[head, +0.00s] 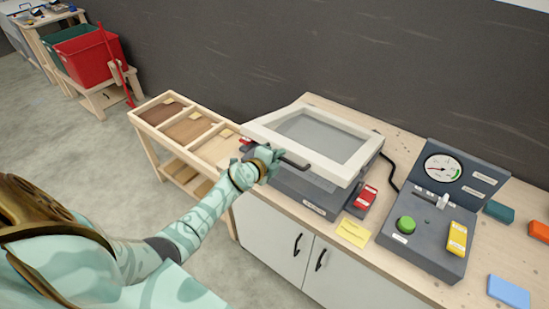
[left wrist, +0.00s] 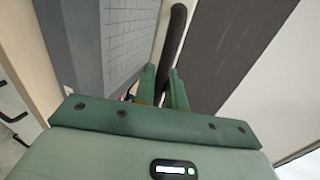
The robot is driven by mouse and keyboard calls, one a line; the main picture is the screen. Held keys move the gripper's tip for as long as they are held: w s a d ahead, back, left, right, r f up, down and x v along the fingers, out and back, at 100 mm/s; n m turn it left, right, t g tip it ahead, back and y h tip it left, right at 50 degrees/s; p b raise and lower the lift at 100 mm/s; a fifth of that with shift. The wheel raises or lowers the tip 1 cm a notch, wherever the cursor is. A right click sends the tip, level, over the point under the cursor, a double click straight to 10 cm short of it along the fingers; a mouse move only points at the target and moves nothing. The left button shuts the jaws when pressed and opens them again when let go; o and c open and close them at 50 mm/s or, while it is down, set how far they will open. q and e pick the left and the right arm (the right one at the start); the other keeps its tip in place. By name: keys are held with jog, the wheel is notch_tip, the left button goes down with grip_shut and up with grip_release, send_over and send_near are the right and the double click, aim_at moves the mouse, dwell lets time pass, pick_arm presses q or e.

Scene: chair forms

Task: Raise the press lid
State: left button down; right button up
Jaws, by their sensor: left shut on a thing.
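The press (head: 318,193) stands on the wooden-topped bench, with a dark grey body. Its lid (head: 359,163) is a pale frame around a grey panel. The lid sits over the body, with its front edge a little apart from it. My left gripper (head: 272,160) is at the lid's front left and shut on the dark handle bar (head: 295,164). In the left wrist view the green fingers (left wrist: 165,90) stand on either side of the dark bar (left wrist: 176,40). A grey gridded surface (left wrist: 120,35) shows left of the bar. The fingers hide the gripped part. My right gripper is out of view.
A red switch box (head: 366,197) and yellow note (head: 353,232) lie beside the press. A control console (head: 428,236) with gauge, green button and yellow block stands right. A wooden compartment rack (head: 150,103) stands left. The dark wall (head: 300,50) is behind the bench.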

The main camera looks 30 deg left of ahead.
pick_arm(q)
jog(key=w+r+p, duration=0.3)
jog(key=r+p, duration=0.2)
jog(key=r, duration=0.2)
jog(key=w+r+p, duration=0.3)
jog(key=r+p, duration=0.2)
jog(key=r, duration=0.1)
jog(key=shift+w+d+r, duration=0.25)
jog(key=shift+w+r, duration=0.1)
jog(key=c, duration=1.8)
grip_release()
